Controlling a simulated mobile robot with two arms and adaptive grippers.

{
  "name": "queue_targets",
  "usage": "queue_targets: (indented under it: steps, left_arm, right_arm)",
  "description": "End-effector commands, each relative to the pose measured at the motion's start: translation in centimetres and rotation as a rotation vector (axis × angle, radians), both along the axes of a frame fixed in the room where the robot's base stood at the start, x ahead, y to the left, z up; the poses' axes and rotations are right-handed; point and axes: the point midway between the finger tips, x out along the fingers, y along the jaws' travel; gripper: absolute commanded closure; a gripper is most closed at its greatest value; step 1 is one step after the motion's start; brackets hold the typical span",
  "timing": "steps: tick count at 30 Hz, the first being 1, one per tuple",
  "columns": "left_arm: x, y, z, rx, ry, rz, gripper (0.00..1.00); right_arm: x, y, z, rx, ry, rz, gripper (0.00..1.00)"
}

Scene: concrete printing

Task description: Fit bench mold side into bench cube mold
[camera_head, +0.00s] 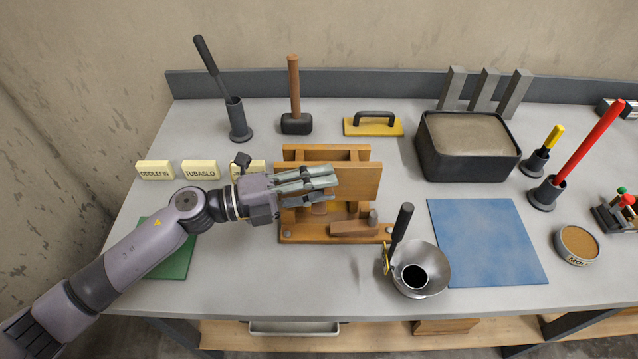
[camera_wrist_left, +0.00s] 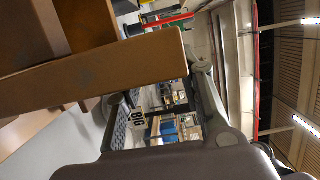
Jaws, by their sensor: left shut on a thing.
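The bench cube mold (camera_head: 300,235) is a wooden box on a base board with round metal studs, near the middle of the bench. Its back wall (camera_head: 330,152) stands upright. The bench mold side is a flat wooden panel (camera_head: 365,182) over the mold, in front of the back wall. My left gripper (camera_head: 325,183) is shut on this panel, fingers pointing right. In the left wrist view the panel (camera_wrist_left: 100,78) crosses in front of the gripper's fingers. I cannot tell whether its lower edge is seated, as fingers and mold parts hide it. My right gripper is not in view.
A wooden clamp block (camera_head: 357,226) sits on the mold's front right. A blue mat (camera_head: 487,240), a black tub (camera_head: 465,145) and a mallet (camera_head: 295,120) are nearby. Label blocks (camera_head: 200,169) stand left.

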Motion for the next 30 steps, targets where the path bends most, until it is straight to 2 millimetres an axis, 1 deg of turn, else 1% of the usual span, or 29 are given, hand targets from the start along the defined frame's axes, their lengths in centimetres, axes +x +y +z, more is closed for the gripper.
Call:
queue_targets:
  steps: [30]
  left_arm:
    - [0.0, 0.0, -2.6, -0.002, -0.001, 0.000, 1.00]
  right_arm:
    - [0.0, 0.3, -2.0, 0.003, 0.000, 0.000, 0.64]
